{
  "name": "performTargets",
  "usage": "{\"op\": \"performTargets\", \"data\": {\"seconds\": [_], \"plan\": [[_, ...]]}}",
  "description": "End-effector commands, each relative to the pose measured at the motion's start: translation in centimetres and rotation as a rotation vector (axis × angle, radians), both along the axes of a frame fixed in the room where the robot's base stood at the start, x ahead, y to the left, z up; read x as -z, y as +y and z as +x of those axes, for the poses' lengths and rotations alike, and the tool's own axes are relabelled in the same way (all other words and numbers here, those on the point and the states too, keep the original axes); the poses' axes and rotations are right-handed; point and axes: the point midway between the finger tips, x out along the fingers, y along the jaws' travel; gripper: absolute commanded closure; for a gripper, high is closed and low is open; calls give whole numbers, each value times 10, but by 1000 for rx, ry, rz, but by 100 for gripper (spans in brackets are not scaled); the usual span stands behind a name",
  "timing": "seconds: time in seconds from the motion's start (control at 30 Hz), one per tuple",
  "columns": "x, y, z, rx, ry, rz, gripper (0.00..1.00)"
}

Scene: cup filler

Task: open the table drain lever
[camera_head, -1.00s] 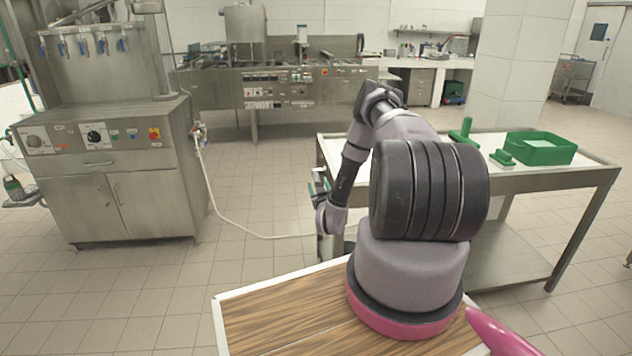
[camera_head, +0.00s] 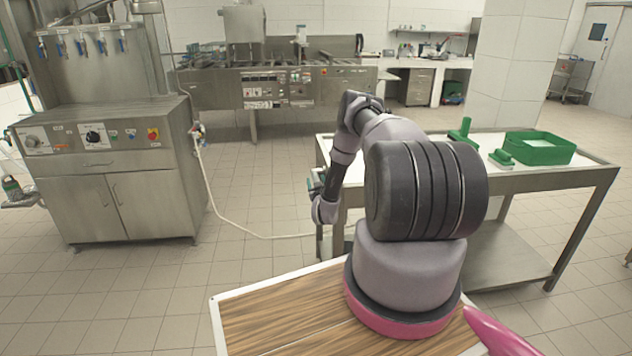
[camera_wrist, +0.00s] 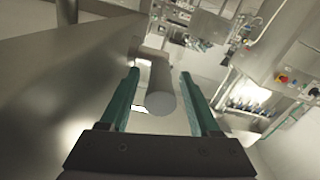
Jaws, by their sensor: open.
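My gripper (camera_head: 316,182) is beside the left end of the steel table (camera_head: 400,188), below its top. In the wrist view my gripper (camera_wrist: 160,74) is open, with one green finger on each side of a grey round bar (camera_wrist: 160,88). The bar looks like the drain lever, its rounded end facing the camera. Gaps show between the bar and both fingers, and nothing is gripped. The table's steel side (camera_wrist: 60,90) fills the left of the wrist view. In the head view I cannot make out the lever.
A green tub (camera_head: 540,150) and green pieces (camera_head: 462,130) lie on the white tabletop. A steel machine cabinet (camera_head: 110,185) stands at the left, with a pale hose (camera_head: 222,217) running across the floor toward the table. Open tiled floor lies between them.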

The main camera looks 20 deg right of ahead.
Motion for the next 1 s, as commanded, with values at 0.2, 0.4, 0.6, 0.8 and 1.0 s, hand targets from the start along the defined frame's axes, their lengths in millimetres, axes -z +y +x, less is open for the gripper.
{"op": "performTargets", "data": {"seconds": [0.2,0.4,0.6,0.8,1.0], "plan": [[0,-2,9,0,0,-1,37],[0,-2,9,0,0,-1,41],[0,-2,8,0,0,-1,100],[0,-2,8,0,0,-1,100],[0,-2,8,0,0,-1,100]]}}
